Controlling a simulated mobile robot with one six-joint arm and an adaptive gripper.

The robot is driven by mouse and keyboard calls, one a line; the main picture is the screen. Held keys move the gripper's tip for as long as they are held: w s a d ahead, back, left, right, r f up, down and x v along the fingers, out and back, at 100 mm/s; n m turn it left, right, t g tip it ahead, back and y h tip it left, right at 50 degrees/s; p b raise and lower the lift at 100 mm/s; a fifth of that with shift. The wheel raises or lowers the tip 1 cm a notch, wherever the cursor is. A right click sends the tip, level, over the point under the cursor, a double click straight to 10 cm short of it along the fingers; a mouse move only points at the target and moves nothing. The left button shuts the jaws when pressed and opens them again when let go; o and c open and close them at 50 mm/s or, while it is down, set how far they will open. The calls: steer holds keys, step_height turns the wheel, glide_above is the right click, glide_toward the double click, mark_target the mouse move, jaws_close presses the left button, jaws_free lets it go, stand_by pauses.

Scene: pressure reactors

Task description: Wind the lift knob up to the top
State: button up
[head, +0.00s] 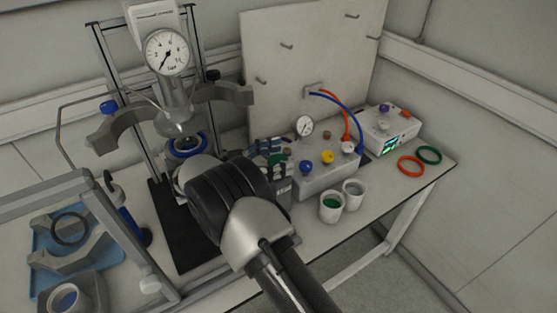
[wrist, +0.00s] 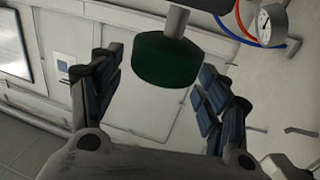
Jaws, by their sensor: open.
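The lift knob, a dark green round knob (wrist: 166,64) on a grey shaft, is in the upper middle of the wrist view. My gripper (wrist: 160,72) is open, with one blue-padded finger on each side of the knob. Gaps show between the knob and both fingers, so it is not gripped. In the head view my gripper (head: 270,153) is beside the reactor stand, and a bit of dark green shows between its fingers. My wrist hides most of that area. The reactor head with its pressure gauge (head: 167,52) is up on the stand.
A grey box with coloured knobs (head: 327,177) stands right of my gripper, with two white cups (head: 331,207) in front. A controller (head: 391,130) and orange (head: 411,166) and green rings lie further right. A blue tray (head: 48,262) and a clear-sided frame are at left.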

mark_target(279, 160)
step_height(279, 160, up, 9)
steer(key=shift+f, duration=0.15)
